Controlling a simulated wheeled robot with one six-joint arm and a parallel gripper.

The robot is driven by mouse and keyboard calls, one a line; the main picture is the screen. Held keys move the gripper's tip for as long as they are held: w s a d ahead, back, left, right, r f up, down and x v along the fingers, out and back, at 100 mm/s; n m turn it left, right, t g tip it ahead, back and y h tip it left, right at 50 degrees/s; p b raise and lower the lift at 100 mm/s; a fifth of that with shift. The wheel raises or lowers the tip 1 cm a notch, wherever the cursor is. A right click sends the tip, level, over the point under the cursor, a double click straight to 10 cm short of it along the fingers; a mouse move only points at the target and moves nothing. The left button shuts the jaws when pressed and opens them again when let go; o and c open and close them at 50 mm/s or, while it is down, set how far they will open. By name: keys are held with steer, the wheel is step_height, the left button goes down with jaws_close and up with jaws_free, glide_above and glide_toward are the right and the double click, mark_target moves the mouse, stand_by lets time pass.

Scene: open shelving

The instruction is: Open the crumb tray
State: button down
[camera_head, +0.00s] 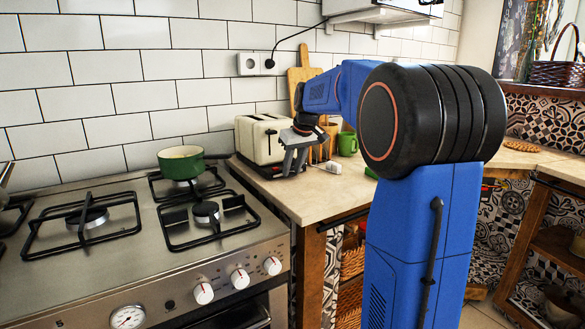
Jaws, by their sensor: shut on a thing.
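The cream toaster (258,140) stands on the counter against the tiled wall, right of the stove. A dark strip, seemingly the crumb tray (262,173), shows low along the toaster's base. My gripper (291,171) reaches down at the toaster's near right end, with its fingertips low by the base. It appears shut on the crumb tray, though the fingers hide the exact contact. How far the tray is out cannot be told from this view.
A green pot (181,163) sits on the stove (130,250) at left. A green mug (347,144), a wooden cutting board (301,82) and a small white item (333,167) are near the toaster. The counter (315,197) in front is clear.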

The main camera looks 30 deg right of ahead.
steer(key=s, duration=1.5)
steer(key=shift+d, duration=0.3)
steer(key=c, duration=1.4)
jaws_free()
steer(key=shift+o, duration=0.2)
steer(key=shift+r, duration=0.1)
steer(key=v, duration=1.7)
steer(key=shift+a+r, duration=0.1)
